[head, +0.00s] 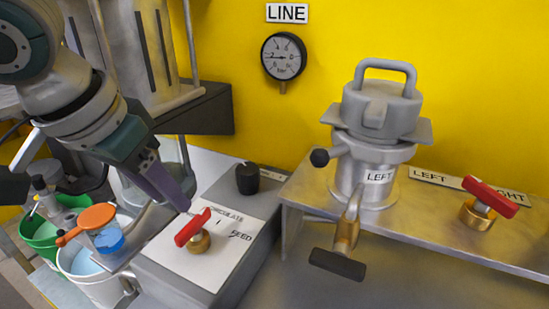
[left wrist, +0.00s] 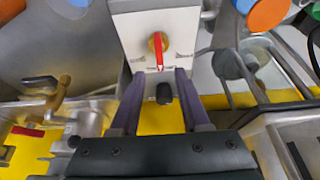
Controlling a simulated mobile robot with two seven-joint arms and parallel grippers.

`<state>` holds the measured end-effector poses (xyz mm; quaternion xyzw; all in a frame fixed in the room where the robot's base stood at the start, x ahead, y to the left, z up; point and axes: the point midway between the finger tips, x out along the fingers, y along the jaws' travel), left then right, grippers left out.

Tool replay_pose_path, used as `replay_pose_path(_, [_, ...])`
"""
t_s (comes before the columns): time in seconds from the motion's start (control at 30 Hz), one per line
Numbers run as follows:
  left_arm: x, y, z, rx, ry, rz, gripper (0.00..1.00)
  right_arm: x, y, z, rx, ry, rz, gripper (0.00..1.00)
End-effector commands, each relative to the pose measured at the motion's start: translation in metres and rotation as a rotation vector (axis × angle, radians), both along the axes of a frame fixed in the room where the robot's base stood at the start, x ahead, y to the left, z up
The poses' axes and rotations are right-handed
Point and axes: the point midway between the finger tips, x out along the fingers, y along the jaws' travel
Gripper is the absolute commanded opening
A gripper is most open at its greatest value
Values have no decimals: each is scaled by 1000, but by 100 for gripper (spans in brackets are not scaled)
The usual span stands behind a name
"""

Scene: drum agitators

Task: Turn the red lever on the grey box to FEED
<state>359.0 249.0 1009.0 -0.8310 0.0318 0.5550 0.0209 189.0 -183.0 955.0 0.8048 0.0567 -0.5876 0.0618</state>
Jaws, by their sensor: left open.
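The grey box (head: 258,262) stands left of centre in the head view, with a white plate marked CIRCULATE and FEED on top. The red lever (head: 193,228) sits on a brass hub (head: 200,243) on that plate and slants from lower left to upper right, clear of the word FEED. In the left wrist view the red lever (left wrist: 159,58) points from its hub toward my gripper. My left gripper (head: 182,203) is just above and behind the lever in the head view. Its fingers (left wrist: 157,72) are apart, one on each side of the lever's line, with nothing held. My right gripper is not in view.
A black knob (head: 247,179) stands behind the plate. Right of the box, a metal shelf (head: 420,218) carries a vessel marked LEFT (head: 375,130) and another red lever (head: 489,197). A brass valve with a dark handle (head: 338,264) juts out.

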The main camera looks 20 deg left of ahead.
Motion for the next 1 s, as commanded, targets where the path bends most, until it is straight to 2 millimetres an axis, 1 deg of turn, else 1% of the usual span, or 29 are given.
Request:
replay_pose_path(0.03, [3, -1, -12, -1, 4, 1, 46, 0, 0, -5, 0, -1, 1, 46])
replay_pose_path(0.1, [9, -1, -25, -1, 3, 1, 46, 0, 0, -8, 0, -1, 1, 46])
replay_pose_path(0.3, [22, -2, -57, 1, 2, -1, 46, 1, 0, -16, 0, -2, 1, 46])
replay_pose_path(0.4, [26, -3, -66, 0, 1, -1, 46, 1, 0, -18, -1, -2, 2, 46])
replay_pose_path(0.5, [28, -3, -71, 1, 0, -3, 46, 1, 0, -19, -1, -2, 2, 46])
replay_pose_path(0.77, [29, -3, -71, 2, 0, -4, 46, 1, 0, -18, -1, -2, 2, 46])
replay_pose_path(1.0, [29, -3, -71, 2, 0, -4, 20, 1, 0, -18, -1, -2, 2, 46])
